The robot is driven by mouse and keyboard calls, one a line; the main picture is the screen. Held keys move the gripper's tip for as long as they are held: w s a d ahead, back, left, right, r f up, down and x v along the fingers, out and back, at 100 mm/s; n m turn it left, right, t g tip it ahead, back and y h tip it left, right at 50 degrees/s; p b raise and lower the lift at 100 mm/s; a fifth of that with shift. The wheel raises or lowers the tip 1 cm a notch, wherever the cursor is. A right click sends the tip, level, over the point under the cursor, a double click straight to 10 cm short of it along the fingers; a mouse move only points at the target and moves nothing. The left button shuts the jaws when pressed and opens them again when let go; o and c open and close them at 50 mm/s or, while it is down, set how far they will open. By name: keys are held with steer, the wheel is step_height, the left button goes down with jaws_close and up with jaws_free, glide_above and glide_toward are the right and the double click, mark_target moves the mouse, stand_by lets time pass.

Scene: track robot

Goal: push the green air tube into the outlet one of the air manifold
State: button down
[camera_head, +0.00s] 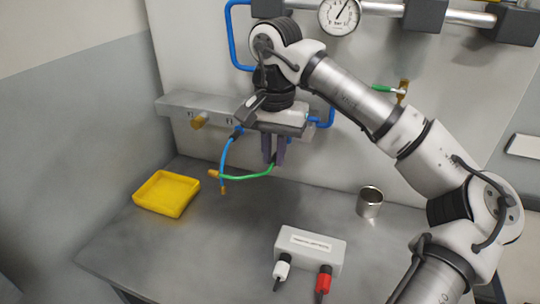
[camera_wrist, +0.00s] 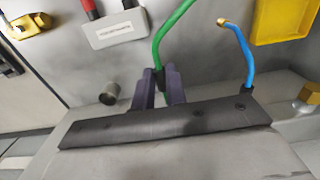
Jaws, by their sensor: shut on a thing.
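My gripper (camera_head: 273,158) points down in front of the grey air manifold (camera_head: 175,104). It is shut on the green air tube (camera_head: 245,177), near one end of it. The tube curves down and left to a free brass tip (camera_head: 213,174) in the air. In the wrist view the tube (camera_wrist: 172,28) rises from between the purple fingers (camera_wrist: 158,74), with a dark piece at the grip. A brass fitting (camera_head: 200,121) sticks out of the manifold's left part; it also shows in the wrist view (camera_wrist: 309,95). The outlet labels are too small to read, and my gripper hides the manifold's right part.
A blue tube (camera_head: 222,157) hangs from the manifold close left of my gripper, its brass tip crossing near the green tube. A yellow tray (camera_head: 167,193), a metal cup (camera_head: 370,203) and a white box (camera_head: 310,249) with white and red plugs stand on the bench. Mid-bench is clear.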

steer(key=shift+w+d, duration=0.25)
steer(key=shift+w, duration=0.35)
steer(key=shift+w+d, duration=0.25)
steer(key=shift+w, duration=0.35)
steer(key=shift+w+d+p, duration=0.25)
steer(key=shift+w+p, duration=0.15)
steer(key=shift+w, duration=0.25)
steer(key=shift+w+d+p, duration=0.25)
steer(key=shift+w+p, duration=0.15)
steer(key=shift+w, duration=0.2)
stand_by(0.6)
steer(key=c, duration=1.3)
jaws_free()
steer(key=shift+c, duration=0.2)
step_height(320, 180, up, 14)
steer(key=shift+b, duration=0.45)
steer(key=shift+f, duration=0.1)
